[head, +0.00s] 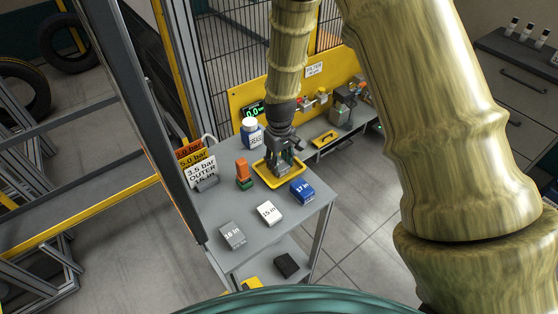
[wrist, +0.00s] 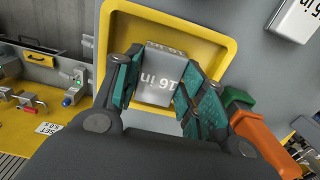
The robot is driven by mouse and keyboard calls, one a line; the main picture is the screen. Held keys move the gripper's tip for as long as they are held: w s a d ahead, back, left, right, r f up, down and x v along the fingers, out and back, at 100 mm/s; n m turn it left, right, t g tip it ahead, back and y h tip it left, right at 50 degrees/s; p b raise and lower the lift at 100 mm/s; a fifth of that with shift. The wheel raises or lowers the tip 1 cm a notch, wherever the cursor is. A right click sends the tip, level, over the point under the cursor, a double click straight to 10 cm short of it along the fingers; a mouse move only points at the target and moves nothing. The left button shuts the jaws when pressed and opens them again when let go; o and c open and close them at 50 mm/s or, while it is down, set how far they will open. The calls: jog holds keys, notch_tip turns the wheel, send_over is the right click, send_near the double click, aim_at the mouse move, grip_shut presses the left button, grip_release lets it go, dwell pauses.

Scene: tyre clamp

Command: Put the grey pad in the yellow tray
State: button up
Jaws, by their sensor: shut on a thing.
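My gripper (head: 283,168) points down over the yellow tray (head: 281,186) on the grey table. In the wrist view its two teal fingers are shut on a grey pad (wrist: 157,92), one on each side. White lettering shows on the pad, upside down. The pad lies inside the outline of the yellow tray (wrist: 172,10); I cannot tell whether it touches the tray's floor. In the head view the fingers mostly hide the held pad. Another grey pad (head: 232,235) with white lettering lies at the table's front left.
A white pad (head: 269,212) and a blue pad (head: 302,191) lie in front of the tray. An orange and green block (head: 243,173) stands left of it, near number signs (head: 201,170). A blue and white jar (head: 251,132) stands behind. The table front between pads is clear.

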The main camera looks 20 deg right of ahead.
aim_at(280, 164)
jog(key=shift+s+r, duration=0.1)
jog(key=o, duration=1.1)
jog(key=shift+f, duration=0.2)
jog(key=shift+o, duration=0.2)
jog(key=shift+r, duration=0.2)
notch_tip(280, 164, up, 12)
jog(key=b, duration=0.4)
